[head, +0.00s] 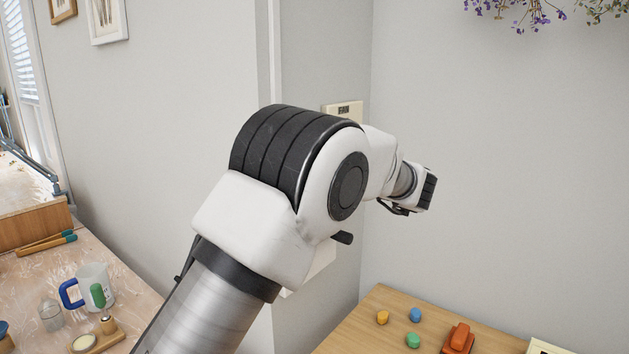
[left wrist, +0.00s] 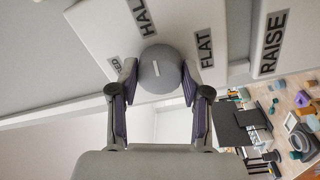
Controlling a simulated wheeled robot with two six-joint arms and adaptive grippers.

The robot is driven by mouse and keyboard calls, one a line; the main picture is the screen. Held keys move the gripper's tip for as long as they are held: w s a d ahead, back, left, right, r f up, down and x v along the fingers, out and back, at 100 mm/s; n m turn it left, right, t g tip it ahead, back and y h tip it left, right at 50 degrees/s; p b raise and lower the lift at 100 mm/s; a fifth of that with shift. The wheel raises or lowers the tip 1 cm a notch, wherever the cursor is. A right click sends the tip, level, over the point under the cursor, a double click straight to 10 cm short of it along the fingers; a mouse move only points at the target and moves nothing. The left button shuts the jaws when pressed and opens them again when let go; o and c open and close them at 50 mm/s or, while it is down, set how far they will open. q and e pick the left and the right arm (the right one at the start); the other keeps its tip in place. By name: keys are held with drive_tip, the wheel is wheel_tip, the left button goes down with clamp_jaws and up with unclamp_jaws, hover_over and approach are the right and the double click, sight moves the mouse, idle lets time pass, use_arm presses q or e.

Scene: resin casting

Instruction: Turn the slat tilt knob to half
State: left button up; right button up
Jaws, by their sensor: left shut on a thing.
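The slat tilt knob (left wrist: 160,70) is a round grey knob with a short white pointer line, on a white panel (left wrist: 97,38) in the left wrist view. The labels HALF (left wrist: 142,16) and FLAT (left wrist: 205,47) are on the panel around it, with a third, partly hidden label ending in "ED" to the left. The pointer line runs nearly upright in the picture, toward the HALF side. My left gripper (left wrist: 158,83) is shut on the knob, one finger on each side. In the head view my left arm hides the knob. My right gripper is not in view.
A RAISE label (left wrist: 272,42) is on a neighbouring white panel. In the head view a wooden table (head: 385,315) with small coloured pieces stands at lower right. A worktable (head: 125,290) with a blue-handled mug (head: 92,285) is at left. Walls form a corner behind my arm.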

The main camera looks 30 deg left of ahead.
use_arm(q)
drive_tip(key=shift+n+b, duration=0.85)
drive_tip(key=shift+n, duration=0.05)
drive_tip(key=shift+r, duration=0.1)
drive_tip(key=o, duration=1.2)
drive_tip(key=shift+c, duration=0.2)
drive_tip(key=shift+a, duration=0.15)
drive_tip(key=d, duration=0.7)
drive_tip(key=shift+s+d+f, duration=0.25)
drive_tip(key=shift+f, duration=0.05)
